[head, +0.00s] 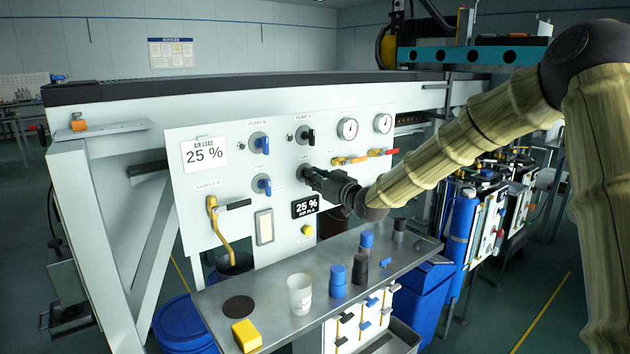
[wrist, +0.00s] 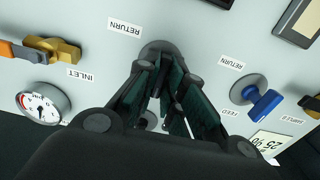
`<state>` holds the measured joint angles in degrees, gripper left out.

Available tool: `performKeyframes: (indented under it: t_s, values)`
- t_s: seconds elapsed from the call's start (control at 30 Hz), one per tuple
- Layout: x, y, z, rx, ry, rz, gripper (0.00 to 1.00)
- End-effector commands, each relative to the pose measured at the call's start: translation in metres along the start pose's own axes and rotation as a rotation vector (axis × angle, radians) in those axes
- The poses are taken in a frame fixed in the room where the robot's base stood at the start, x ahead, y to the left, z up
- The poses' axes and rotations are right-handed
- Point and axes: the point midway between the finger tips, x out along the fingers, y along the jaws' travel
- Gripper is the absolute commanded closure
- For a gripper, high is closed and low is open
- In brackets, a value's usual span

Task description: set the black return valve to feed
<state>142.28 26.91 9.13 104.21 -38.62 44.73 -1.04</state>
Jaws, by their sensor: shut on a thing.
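The black return valve (head: 302,173) sits on the white panel (head: 285,220), right of the lower blue valve. My gripper (head: 318,180) is at it, coming in from the right. In the wrist view, my gripper (wrist: 172,68) is shut on the valve's handle, its fingers around it in front of the round grey base (wrist: 158,46). The fingers hide most of the handle, so I cannot tell its exact angle. A RETURN label (wrist: 125,27) and a FEED label (wrist: 229,112) show near the fingers.
Blue valves (head: 263,186) (head: 261,144), another black valve (head: 307,135), gauges (head: 348,128) and yellow and red levers (head: 350,160) are close by on the panel. Below, a metal shelf (head: 270,300) holds a cup (head: 300,294), several bottles and a yellow block (head: 246,335).

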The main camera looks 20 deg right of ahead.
Motion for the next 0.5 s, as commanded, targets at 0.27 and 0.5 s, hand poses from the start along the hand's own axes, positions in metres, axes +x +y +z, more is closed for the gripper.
performKeyframes:
  t_s: [0.27,0.5]
  values:
    - [-0.0004,0.0002,0.002,-0.007,-0.003,0.0,1.0]
    - [-0.0003,0.0002,0.0018,-0.007,-0.003,0.0,0.71]
